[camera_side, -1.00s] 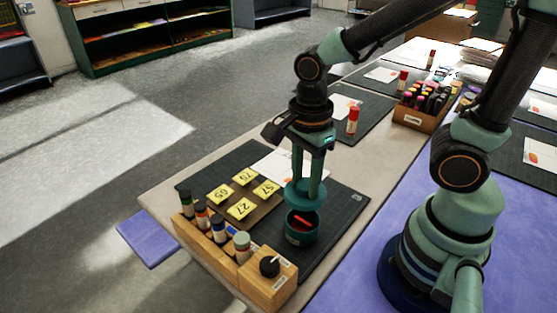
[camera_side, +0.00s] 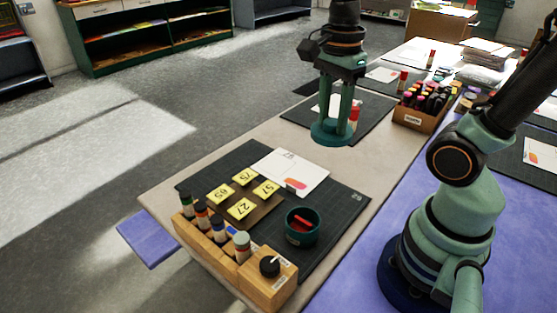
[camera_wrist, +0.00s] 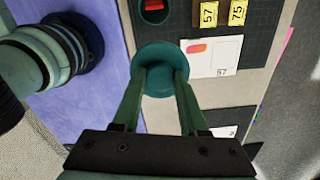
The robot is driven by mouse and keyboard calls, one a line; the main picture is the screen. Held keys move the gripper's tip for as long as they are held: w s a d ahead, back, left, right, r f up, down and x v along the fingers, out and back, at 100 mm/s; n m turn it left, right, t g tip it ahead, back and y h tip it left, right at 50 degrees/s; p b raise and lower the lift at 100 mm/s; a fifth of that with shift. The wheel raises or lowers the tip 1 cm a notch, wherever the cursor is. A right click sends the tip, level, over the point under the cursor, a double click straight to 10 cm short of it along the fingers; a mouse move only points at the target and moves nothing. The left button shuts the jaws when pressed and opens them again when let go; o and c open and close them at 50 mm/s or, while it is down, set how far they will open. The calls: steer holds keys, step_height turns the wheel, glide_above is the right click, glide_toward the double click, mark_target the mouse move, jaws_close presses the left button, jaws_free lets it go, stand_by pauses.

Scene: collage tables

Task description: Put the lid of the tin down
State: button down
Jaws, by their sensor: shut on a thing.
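My gripper (camera_side: 337,108) is shut on the round teal lid (camera_side: 331,133) and holds it in the air, apart from the tin. In the wrist view the lid (camera_wrist: 163,62) is between my gripper's fingers (camera_wrist: 160,85). The teal tin (camera_side: 302,234) stands uncovered on the near black mat (camera_side: 336,206), with a red thing (camera_side: 301,222) inside it. The tin's open top (camera_wrist: 153,12) also shows at the top edge of the wrist view.
Yellow number cards (camera_side: 241,208) and a white card (camera_side: 292,172) lie on the mat. A marker box (camera_side: 420,115) stands farther back.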

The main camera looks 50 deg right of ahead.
steer(key=s+d+f, duration=0.1)
steer(key=d+f, duration=0.1)
steer(key=d, duration=0.3)
steer(key=f, duration=1.9)
steer(key=shift+a+f, duration=0.2)
steer(key=shift+f, duration=0.1)
steer(key=shift+c, duration=2.2)
jaws_free()
